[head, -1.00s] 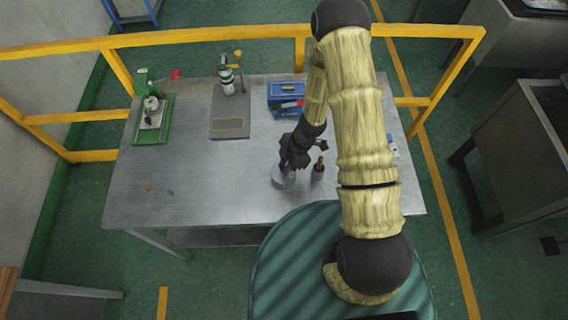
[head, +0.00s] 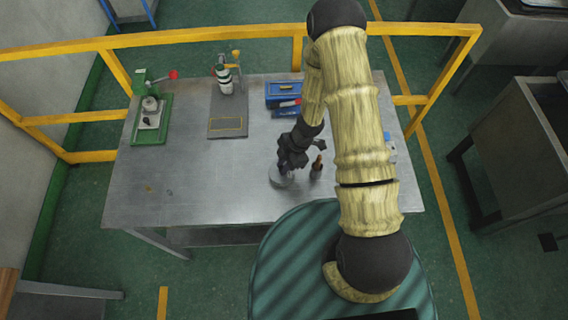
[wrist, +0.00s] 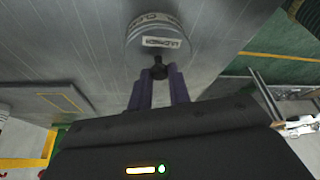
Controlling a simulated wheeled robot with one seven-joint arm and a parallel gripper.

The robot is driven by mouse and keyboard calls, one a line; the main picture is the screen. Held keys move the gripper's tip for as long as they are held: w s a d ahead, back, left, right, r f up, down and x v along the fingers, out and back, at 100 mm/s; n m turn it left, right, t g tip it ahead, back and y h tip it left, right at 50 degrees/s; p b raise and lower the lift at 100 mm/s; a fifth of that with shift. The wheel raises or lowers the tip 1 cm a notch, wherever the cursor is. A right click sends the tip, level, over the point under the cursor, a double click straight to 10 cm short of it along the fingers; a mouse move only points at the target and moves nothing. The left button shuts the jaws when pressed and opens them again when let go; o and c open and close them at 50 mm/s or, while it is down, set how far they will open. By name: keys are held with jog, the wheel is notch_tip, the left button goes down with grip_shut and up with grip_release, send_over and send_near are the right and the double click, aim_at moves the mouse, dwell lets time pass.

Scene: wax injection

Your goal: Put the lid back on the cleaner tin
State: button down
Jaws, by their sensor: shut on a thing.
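My gripper (wrist: 160,85) is shut on a small dark knob (wrist: 159,67), seen between its fingers in the wrist view; I take it as the lid's knob.
A small dark bottle with a brown top (head: 316,167) stands close to the right of the tin. A blue box (head: 285,93), a grey mat (head: 228,126) with a bottle-like device, and a green-based press (head: 150,130) are farther back.

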jog(key=c, duration=0.7)
grip_release()
jog(key=shift+c, duration=0.2)
jog(key=shift+r, duration=0.15)
jog(key=shift+r+p, duration=3.4)
jog(key=shift+p, duration=0.35)
grip_shut()
